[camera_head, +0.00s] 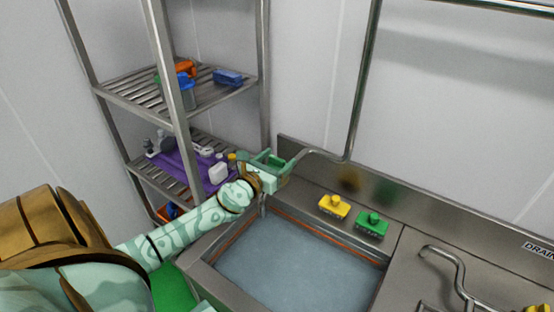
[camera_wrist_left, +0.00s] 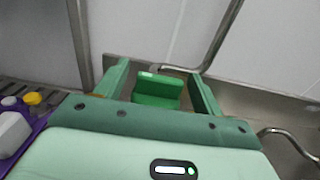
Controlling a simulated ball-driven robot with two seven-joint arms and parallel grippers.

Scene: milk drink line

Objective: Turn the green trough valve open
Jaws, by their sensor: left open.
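The green trough valve (camera_wrist_left: 157,88) shows in the left wrist view as a bright green block by the lower end of a bent metal pipe. My left gripper (camera_head: 270,161) is open at the back left corner of the trough, by the pipe's end. In the left wrist view its two pale green fingers (camera_wrist_left: 162,84) stand on either side of the valve, with gaps at both sides. In the head view the valve is hard to tell apart from the green fingers. The trough (camera_head: 290,262) holds greyish-blue liquid.
A metal pipe (camera_head: 357,105) runs down the wall to the valve. A yellow brush (camera_head: 334,206) and a green brush (camera_head: 372,223) lie on the trough's back ledge. A shelf rack (camera_head: 175,100) with bottles and a purple tray stands left. A curved tap (camera_head: 458,270) is at right.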

